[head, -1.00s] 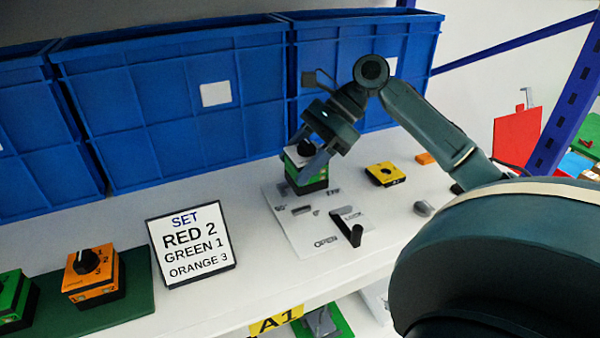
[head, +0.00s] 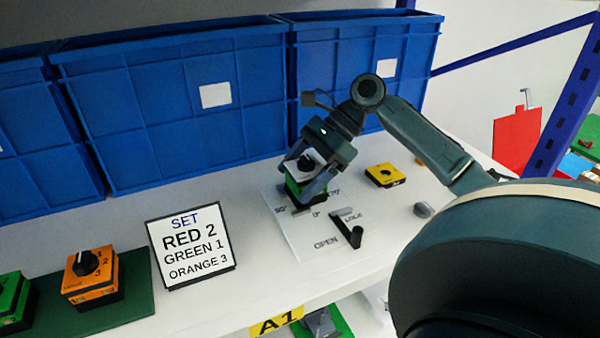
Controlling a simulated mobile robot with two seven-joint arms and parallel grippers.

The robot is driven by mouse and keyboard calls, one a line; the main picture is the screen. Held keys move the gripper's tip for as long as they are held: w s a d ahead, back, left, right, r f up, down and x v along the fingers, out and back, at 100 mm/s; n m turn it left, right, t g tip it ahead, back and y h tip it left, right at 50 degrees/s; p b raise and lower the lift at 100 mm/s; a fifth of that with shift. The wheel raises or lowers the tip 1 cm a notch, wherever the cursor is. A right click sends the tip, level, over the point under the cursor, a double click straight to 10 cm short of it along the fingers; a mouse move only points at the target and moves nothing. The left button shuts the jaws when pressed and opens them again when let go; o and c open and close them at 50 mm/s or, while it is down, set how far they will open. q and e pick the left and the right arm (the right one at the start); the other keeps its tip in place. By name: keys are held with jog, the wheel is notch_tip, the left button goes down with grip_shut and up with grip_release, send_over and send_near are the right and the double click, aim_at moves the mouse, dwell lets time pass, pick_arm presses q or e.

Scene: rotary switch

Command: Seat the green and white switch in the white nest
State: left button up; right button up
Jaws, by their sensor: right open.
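The green and white switch (head: 291,188) has a black knob on its white top and a green body on a dark base. It stands over the back part of the white nest (head: 300,246), a flat plate with angle marks and the words OPEN and LOCK. My right gripper (head: 302,182) is open, with its fingers down on either side of the switch. The fingers hide part of its sides, and I cannot tell whether its base is fully down in the nest. A black lever (head: 348,234) on the nest points toward OPEN. My left gripper is not in view.
A sign (head: 191,245) reads red 2, green 1, orange 3. An orange switch (head: 92,275) and another green switch (head: 14,300) stand on a dark green mat at left. A yellow switch (head: 386,175) lies behind the nest to the right. Blue bins (head: 175,110) line the back.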

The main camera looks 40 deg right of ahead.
jog(key=v, duration=1.2)
jog(key=shift+r, duration=0.15)
